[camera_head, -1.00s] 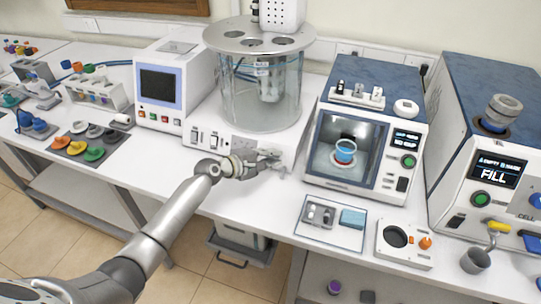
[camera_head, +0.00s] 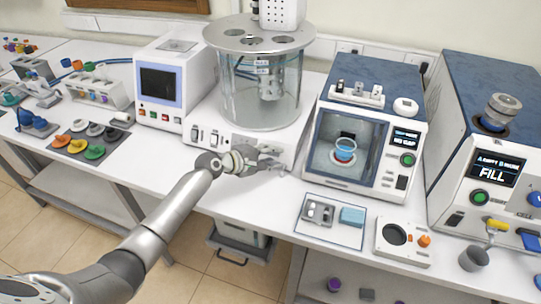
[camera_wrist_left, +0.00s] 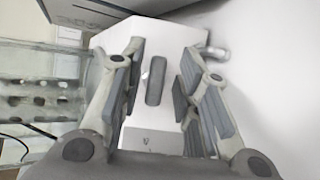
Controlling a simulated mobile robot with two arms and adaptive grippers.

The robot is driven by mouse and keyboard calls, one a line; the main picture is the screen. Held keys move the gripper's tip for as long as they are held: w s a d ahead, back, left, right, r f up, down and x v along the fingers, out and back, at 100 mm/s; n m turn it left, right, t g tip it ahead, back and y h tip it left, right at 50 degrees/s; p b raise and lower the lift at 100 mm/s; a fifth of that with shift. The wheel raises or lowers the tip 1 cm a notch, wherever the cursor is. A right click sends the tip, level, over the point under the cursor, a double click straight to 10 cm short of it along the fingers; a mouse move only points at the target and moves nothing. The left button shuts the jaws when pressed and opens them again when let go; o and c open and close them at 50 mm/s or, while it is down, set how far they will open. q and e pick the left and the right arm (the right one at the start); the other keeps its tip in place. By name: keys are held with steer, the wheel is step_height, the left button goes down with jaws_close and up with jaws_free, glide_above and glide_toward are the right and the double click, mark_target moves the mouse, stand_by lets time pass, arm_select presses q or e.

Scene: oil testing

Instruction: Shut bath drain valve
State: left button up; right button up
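The bath is a clear glass cylinder (camera_head: 262,95) with a round metal lid, standing on a white base (camera_head: 212,134). My left gripper (camera_head: 270,158) is at the lower right front of this base and hides part of it. A small metal spout (camera_head: 285,172) shows just past the fingers. In the left wrist view my left gripper (camera_wrist_left: 160,85) is open, its padded fingers well apart. A dark grey oblong handle (camera_wrist_left: 155,80), seemingly the drain valve's, shows between the fingers against a white face, with gaps on both sides. A metal stub (camera_wrist_left: 212,53) shows beyond the right finger. My right gripper is not in view.
A white tester with a blue top (camera_head: 372,86) stands close to the right of the bath. A white box with a dark screen (camera_head: 161,84) stands to its left. A tray with small parts (camera_head: 331,238) lies in front right. The bench front near the gripper is mostly clear.

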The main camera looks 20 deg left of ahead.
arm_select(q)
steer(key=shift+r, duration=0.1)
steer(key=v, duration=1.2)
steer(key=shift+a, duration=0.1)
stand_by(0.3)
